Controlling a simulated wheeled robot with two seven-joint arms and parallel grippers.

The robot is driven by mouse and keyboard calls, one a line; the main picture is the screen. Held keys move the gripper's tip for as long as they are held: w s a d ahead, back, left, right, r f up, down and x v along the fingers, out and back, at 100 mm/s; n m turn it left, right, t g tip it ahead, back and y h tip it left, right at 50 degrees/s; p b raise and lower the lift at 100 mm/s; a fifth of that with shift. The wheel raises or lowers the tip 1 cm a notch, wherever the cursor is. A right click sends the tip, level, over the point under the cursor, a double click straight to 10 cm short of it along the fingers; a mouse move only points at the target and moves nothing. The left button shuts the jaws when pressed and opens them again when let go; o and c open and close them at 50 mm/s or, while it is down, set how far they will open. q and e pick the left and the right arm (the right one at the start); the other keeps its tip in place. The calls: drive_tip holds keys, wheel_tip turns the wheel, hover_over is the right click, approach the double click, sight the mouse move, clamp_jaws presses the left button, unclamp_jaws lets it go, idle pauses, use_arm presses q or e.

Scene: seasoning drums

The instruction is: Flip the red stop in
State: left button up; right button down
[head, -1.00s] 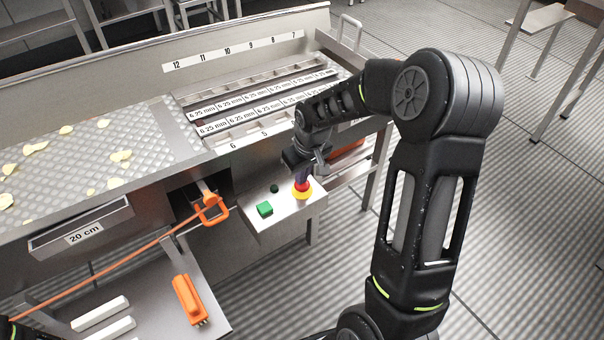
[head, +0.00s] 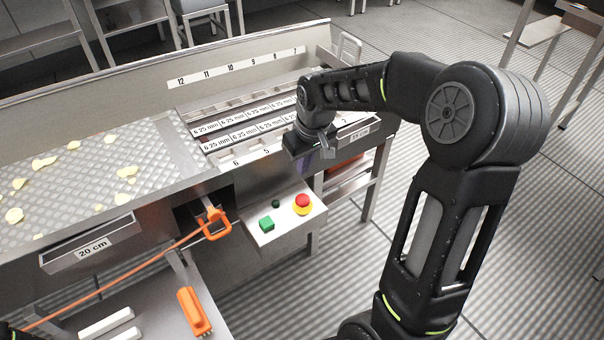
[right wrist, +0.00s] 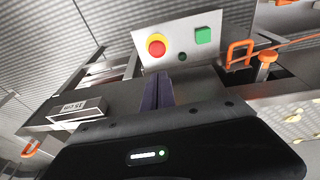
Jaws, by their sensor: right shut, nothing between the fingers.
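The red round button (head: 303,202) sits on a yellow ring on the sloped grey control panel (head: 283,232). It stands clear of my gripper, and in the right wrist view (right wrist: 156,45) it shows beyond the fingertips. My right gripper (head: 328,153) is shut and empty, above and behind the panel, close to the front edge of the slotted rack. Its two purple-grey fingers (right wrist: 157,78) lie together in the right wrist view. My left gripper is out of the picture.
A green square button (head: 267,223) and a small dark green knob (head: 276,203) share the panel. An orange handle (head: 213,222) is to its left. A labelled drawer (head: 353,133) is close right of my gripper. The floor right of the panel is clear.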

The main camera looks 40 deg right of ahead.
drive_tip(key=shift+v, duration=1.2)
